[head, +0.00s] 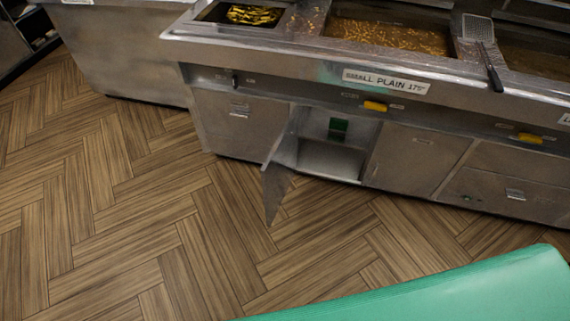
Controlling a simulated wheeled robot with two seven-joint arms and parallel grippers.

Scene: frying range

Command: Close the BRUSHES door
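A cupboard door (275,186) stands open on the front of the steel frying range, swung out over the floor at the left side of its opening. I see it nearly edge-on, and no BRUSHES label is readable on it. The open compartment (330,157) shows a pale floor and a small dark green item (338,128) at its back. Neither of my grippers is in view, and nothing touches the door.
The range (240,69) has closed doors (417,158) on either side of the opening. Pans of frying food (390,36) and a long-handled strainer (479,30) are on top. The wood floor (130,230) before the door is clear. A smooth green surface (450,295), unidentified, fills the lower right.

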